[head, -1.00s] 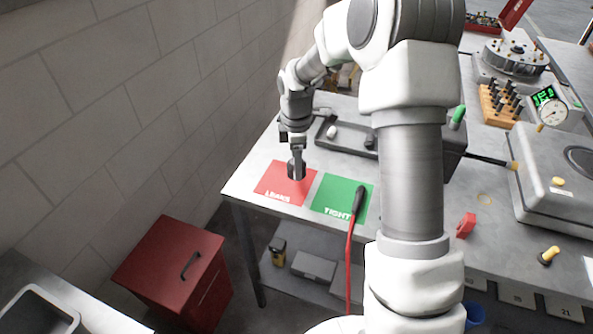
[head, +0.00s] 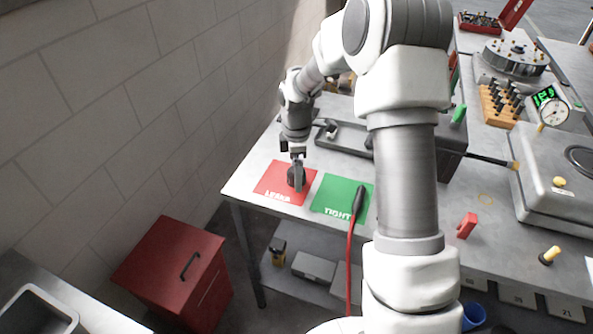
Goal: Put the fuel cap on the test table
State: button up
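The test table (head: 243,184) is grey, with a red mat (head: 270,184) marked "LEAKS" and a green mat (head: 335,194) marked "TIGHT" near its left end. A small dark round cap, seemingly the fuel cap (head: 292,178), is at the fingertips of my gripper (head: 297,178), over the right part of the red mat. My gripper points down with its fingers at the cap, and it appears shut on it. I cannot tell whether the cap touches the mat. The cap is partly hidden by the finger.
A black-handled tool with a red hose (head: 352,235) lies over the green mat. A dark tray (head: 345,137) lies behind the mats. A red block (head: 467,225) and a grey case (head: 540,190) stand to the right. A red cabinet (head: 165,265) stands on the floor at left.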

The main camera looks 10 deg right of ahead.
jog(key=s+r+m+t+p, duration=0.1)
jog(key=s+r+m, duration=0.15)
jog(key=r, duration=0.75)
jog(key=s+r+m, duration=0.1)
jog(key=s+r, duration=0.2)
jog(key=r, duration=0.6)
jog(key=s+r+m+t, duration=0.2)
jog(key=s+m, duration=0.4)
jog(key=s, duration=0.5)
jog(key=s+r+m+t+p, duration=0.1)
jog(key=s+r+m+t, duration=0.1)
jog(key=s+r+m, duration=0.2)
jog(key=s+m, duration=0.3)
jog(key=s, duration=0.4)
jog(key=shift+r+t, duration=0.3)
jog(key=shift+r, duration=0.1)
